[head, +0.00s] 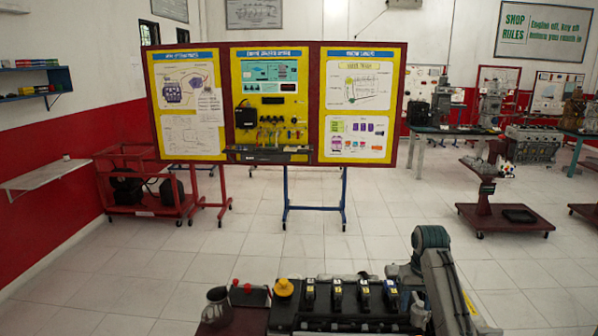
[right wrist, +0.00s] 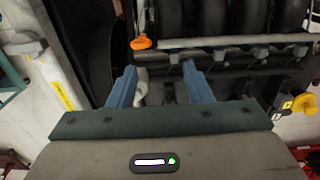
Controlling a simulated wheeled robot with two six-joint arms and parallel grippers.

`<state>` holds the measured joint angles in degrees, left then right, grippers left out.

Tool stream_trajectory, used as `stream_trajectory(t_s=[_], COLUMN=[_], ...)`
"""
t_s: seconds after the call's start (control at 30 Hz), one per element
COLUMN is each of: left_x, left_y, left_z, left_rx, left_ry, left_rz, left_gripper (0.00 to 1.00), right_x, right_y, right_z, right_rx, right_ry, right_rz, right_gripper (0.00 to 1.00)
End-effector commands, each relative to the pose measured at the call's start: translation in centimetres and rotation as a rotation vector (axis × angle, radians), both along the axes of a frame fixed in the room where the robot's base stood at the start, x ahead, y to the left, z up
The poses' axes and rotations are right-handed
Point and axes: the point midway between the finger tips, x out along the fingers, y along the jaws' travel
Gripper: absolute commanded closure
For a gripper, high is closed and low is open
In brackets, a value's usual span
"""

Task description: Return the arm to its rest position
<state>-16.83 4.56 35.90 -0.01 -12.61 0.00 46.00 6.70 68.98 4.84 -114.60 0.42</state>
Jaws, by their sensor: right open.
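My right arm (head: 448,290) comes up from the bottom right of the head view and bends over the right end of the engine (head: 340,318). In the right wrist view my right gripper (right wrist: 160,86) has its two blue fingers spread apart over dark engine parts. Nothing is held between them. A small pale part shows beside the left finger, and I cannot tell whether they touch. My left gripper is not in either view.
The engine carries a row of black coils with yellow marks and a yellow cap (head: 284,287). An orange handle (right wrist: 141,43) stands close beyond my right gripper's fingers. A display board (head: 312,110) stands beyond open tiled floor. A red cart (head: 150,195) is at the left.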

Motion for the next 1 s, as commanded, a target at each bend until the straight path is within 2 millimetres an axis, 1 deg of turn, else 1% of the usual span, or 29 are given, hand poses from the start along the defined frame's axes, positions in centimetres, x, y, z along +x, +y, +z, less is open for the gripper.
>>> stream_trajectory(t_s=[0.23,0.37,0.47,0.57,0.67,0.7,0.77,0.8,0.87,0.9,0.97,1.0], left_x=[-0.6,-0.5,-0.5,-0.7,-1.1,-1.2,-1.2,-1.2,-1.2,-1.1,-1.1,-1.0], left_y=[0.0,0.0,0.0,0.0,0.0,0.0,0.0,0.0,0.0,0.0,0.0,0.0], left_z=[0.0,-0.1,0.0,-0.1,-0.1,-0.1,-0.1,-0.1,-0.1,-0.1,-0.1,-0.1], left_rx=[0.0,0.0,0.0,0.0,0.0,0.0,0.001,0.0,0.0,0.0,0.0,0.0], left_ry=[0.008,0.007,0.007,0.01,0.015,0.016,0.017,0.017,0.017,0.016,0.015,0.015], left_rz=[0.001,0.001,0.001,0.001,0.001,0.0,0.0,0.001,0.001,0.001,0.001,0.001], left_gripper=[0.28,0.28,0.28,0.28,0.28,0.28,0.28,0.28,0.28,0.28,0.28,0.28], right_x=[-2.1,-3.8,-5.4,-7.7,-11.0,-12.6,-15.0,-16.6,-19.0,-20.8,-23.3,-25.0], right_y=[0.1,0.1,0.2,0.3,0.5,0.6,0.8,0.9,1.1,1.2,1.4,1.6], right_z=[-3.0,-5.0,-6.7,-8.8,-11.2,-12.1,-13.3,-14.0,-14.9,-15.3,-15.8,-16.1], right_rx=[-0.013,-0.022,-0.031,-0.041,-0.052,-0.057,-0.064,-0.068,-0.074,-0.077,-0.082,-0.086], right_ry=[-0.018,-0.031,-0.044,-0.059,-0.08,-0.092,-0.107,-0.119,-0.136,-0.146,-0.163,-0.172], right_rz=[0.006,0.01,0.015,0.021,0.031,0.036,0.043,0.048,0.056,0.062,0.069,0.075], right_gripper=[0.55,0.55,0.55,0.55,0.55,0.55,0.55,0.55,0.55,0.55,0.55,0.55])
